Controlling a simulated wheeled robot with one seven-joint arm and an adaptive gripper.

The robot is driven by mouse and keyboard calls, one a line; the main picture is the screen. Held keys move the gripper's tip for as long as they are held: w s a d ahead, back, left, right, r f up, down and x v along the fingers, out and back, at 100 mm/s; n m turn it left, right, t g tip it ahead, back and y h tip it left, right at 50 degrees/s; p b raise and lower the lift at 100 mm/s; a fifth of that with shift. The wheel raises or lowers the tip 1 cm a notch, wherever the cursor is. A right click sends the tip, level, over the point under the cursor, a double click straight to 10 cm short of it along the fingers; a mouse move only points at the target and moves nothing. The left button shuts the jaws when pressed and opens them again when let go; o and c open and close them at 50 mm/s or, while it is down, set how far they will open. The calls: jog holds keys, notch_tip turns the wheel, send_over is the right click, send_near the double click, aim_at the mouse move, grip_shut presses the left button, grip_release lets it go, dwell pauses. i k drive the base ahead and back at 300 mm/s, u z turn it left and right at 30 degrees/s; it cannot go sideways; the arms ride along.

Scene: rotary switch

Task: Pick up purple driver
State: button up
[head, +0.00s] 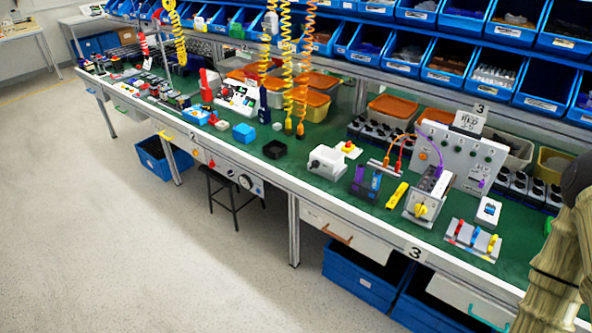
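A pale holder (463,249) to the right bears red, yellow and blue handled tools; I make out no purple one there. My gripper is not in view; only part of my arm shows at the right edge.
A yellow tool (397,195) lies right of the purple items. A box with a yellow rotary knob (421,209) and a grey panel (459,157) stand further right. A white device (327,162) stands left. Blue bins (447,62) line the back. The floor in front is clear.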

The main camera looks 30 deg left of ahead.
aim_at(360, 166)
jog(key=u, duration=0.8)
jog(key=i, duration=0.35)
